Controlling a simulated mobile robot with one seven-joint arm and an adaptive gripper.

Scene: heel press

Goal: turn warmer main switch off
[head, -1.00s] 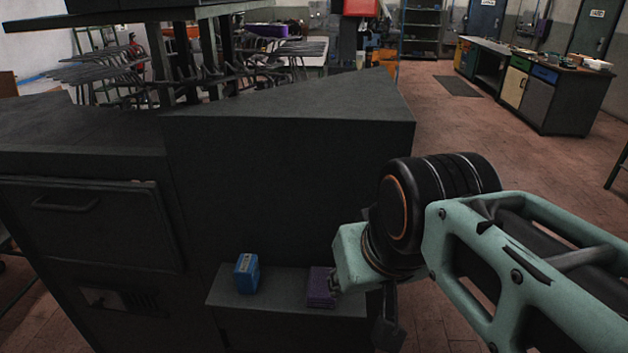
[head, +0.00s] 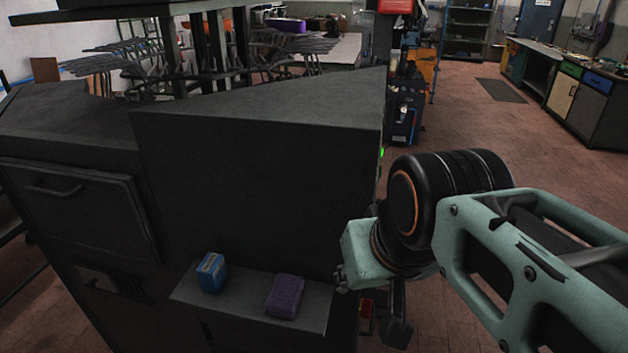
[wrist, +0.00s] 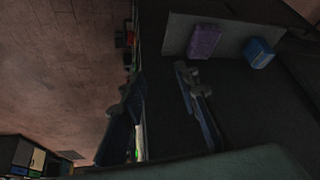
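The dark machine (head: 255,175) fills the middle of the head view. A green light (head: 381,152) glows on its right side edge. A small red part (head: 366,312) shows low at that side, partly behind my arm; I cannot tell whether it is the warmer main switch. In the wrist view, a small red spot (wrist: 130,38) and a green glow (wrist: 138,145) lie along the machine's edge. My gripper (wrist: 158,80) is open, with its fingers apart and nothing seen between them. It is close to the machine's right edge.
A ledge (head: 235,312) on the machine's front holds a blue box (head: 211,272) and a purple block (head: 284,296). Open tiled floor (head: 470,130) lies to the right, with a workbench (head: 560,85) further back.

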